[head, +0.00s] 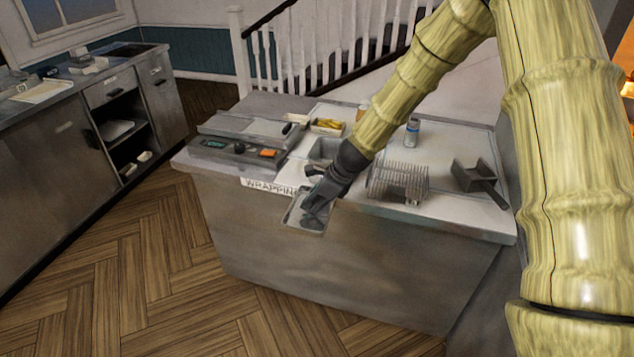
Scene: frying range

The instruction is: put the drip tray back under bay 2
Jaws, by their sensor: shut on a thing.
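My gripper (317,203) is dark grey and points down at the front edge of the metal counter. It is shut on a shallow grey tray (294,222), which looks like the drip tray. The tray shows in front of the counter face, just right of the sign reading "WRAPPING" (268,187). The fingers cover part of the tray's inside and its rear edge, so I cannot tell whether it touches the counter. No bay number is readable, and I cannot tell which place is bay 2.
The counter (340,270) carries a scale-like device (235,150), a wire rack (398,182), a dark scoop-like box (474,176), a small can (412,132) and a box of yellow items (327,126). A cabinet with open shelves (122,130) stands left. The wooden floor between is clear.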

